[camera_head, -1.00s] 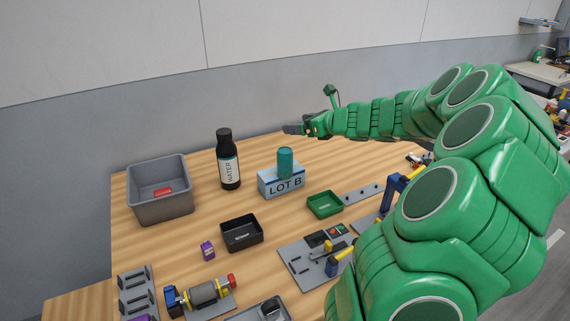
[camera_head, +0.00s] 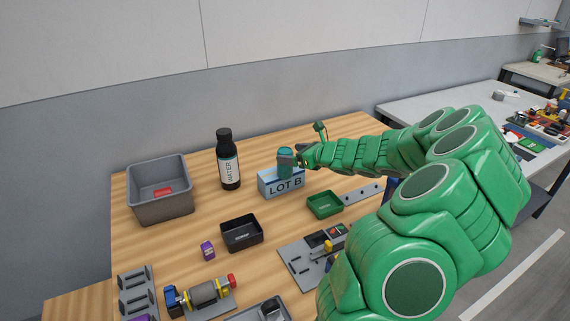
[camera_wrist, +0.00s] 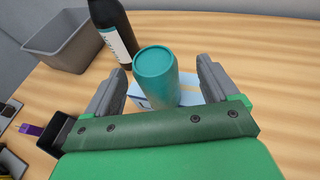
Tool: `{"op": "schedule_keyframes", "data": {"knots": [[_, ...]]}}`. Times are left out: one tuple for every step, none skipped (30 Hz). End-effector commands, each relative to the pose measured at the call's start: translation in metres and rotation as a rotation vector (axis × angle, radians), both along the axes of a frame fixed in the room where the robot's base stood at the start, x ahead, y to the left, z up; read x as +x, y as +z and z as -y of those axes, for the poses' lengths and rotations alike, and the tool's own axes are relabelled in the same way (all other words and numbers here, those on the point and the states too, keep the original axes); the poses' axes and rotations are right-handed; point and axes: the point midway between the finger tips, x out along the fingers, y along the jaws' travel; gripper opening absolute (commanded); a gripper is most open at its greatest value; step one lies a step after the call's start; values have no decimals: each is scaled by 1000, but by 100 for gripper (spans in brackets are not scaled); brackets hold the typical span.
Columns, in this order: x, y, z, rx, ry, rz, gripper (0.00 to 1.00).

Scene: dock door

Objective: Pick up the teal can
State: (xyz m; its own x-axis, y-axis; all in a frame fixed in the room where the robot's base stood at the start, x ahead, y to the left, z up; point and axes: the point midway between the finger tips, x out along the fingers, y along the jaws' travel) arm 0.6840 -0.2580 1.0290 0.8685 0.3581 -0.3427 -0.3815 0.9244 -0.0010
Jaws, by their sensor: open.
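The teal can (camera_head: 285,153) stands upright on top of the LOT B box (camera_head: 282,184), near the back of the wooden table. In the wrist view the can (camera_wrist: 157,75) stands between the two grey fingers of my gripper (camera_wrist: 158,88), with a visible gap on the right side. My gripper (camera_head: 287,160) is open around the can in the head view, and a finger covers part of the can's lower side. The can still rests on the box, as far as I can see.
A black water bottle (camera_head: 229,160) stands left of the box; it also shows close to the left finger in the wrist view (camera_wrist: 113,32). A grey bin (camera_head: 160,207) is further left. A black tray (camera_head: 242,243) and a green tray (camera_head: 324,205) lie in front.

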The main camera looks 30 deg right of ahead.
Motion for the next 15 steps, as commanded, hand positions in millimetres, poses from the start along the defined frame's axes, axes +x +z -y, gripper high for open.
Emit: {"op": "schedule_keyframes", "data": {"knots": [[2, -1, -1, 0, 0, 0, 88], [3, -2, -1, -1, 0, -1, 88], [4, -3, -2, 0, 0, -1, 88], [5, -4, -3, 0, 0, -1, 88], [7, -6, -4, 0, 1, -1, 88], [9, -8, -6, 1, 1, -1, 88], [11, -10, -8, 2, 1, -3, 88], [14, -13, -10, 2, 1, -3, 88], [17, -16, -12, 1, 2, -2, 88], [19, -19, -14, 1, 2, -3, 88], [22, -21, -16, 2, 2, -3, 88], [25, -24, -17, 2, 1, -3, 88], [28, -25, -18, 2, 1, -3, 88], [30, -26, -19, 1, 2, -2, 88], [33, -27, -21, 1, 2, -3, 88]]}}
